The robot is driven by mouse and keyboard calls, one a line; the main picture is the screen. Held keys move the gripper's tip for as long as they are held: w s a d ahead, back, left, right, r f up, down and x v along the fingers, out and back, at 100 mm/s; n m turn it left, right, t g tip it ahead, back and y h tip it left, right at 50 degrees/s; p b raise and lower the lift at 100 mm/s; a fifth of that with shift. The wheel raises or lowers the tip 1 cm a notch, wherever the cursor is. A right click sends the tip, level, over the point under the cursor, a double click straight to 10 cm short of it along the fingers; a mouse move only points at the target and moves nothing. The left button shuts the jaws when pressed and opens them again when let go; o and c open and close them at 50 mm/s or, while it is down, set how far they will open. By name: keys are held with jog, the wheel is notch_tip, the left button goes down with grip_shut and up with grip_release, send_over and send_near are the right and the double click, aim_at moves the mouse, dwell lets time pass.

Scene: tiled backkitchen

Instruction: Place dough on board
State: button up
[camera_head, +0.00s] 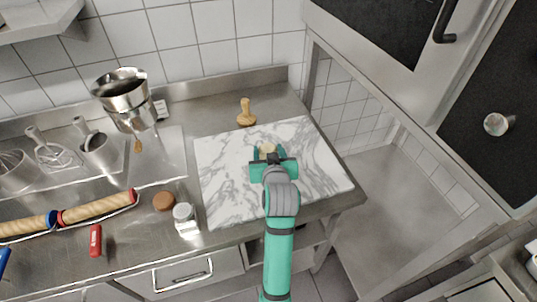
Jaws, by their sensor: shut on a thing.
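The board (225,188) is a white slab with grey marble veins, lying flat on the steel counter at its right end. My gripper (267,154) is green and over the middle of the board. It is shut on the dough (267,148), a small pale yellow lump that shows just between and beyond the fingertips. My gripper and wrist hide most of the dough. I cannot tell whether the dough touches the board.
A wooden stamp-like tool (246,113) stands behind the board. A glass jar (184,217) and a brown round thing (163,201) stand left of it. Rolling pins (98,207), metal pots (127,97) and a red-handled item (95,240) are farther left. The board's surface around my gripper is clear.

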jog(key=shift+f, duration=0.8)
jog(key=shift+a+f, duration=0.15)
jog(key=shift+f, duration=0.3)
jog(key=shift+s, duration=0.15)
jog(key=shift+f, duration=0.1)
jog(key=o, duration=1.1)
